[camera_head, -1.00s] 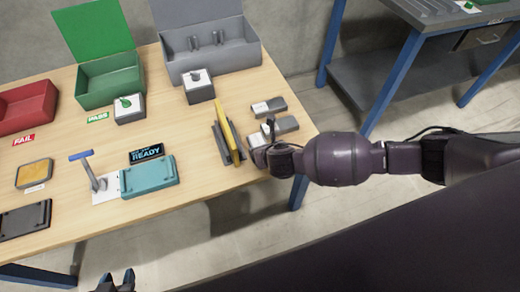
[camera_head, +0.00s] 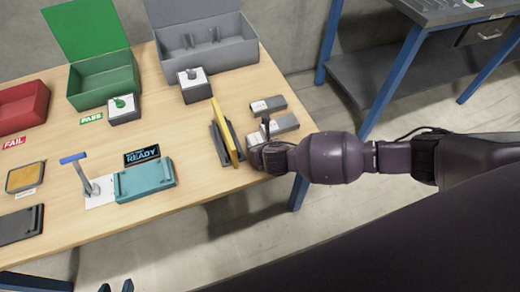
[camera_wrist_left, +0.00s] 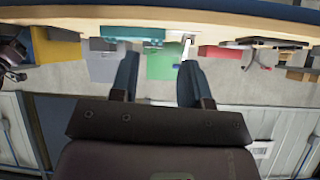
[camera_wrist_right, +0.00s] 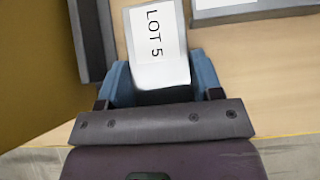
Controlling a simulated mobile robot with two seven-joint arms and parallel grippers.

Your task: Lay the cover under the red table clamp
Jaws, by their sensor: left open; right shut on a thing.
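My right gripper (camera_head: 258,152) is at the table's right end, beside the yellow plate's rack. In the right wrist view its fingers (camera_wrist_right: 160,78) are shut on a grey block with a white "LOT 5" label (camera_wrist_right: 157,42), low over or on the table; I cannot tell which. My left gripper (camera_head: 115,287) is open and empty at the bottom edge of the head view. Its fingers (camera_wrist_left: 157,85) are apart in the left wrist view. A clamp with a blue handle (camera_head: 73,158) stands beside a teal fixture (camera_head: 145,181). No red clamp is clear in the head view.
A yellow plate (camera_head: 224,125) stands upright in a dark rack (camera_head: 217,148). Grey labelled blocks (camera_head: 268,105) lie right of it. Green (camera_head: 105,85), red (camera_head: 22,105) and grey (camera_head: 215,62) bins line the back. A dark fixture (camera_head: 20,226) lies at left.

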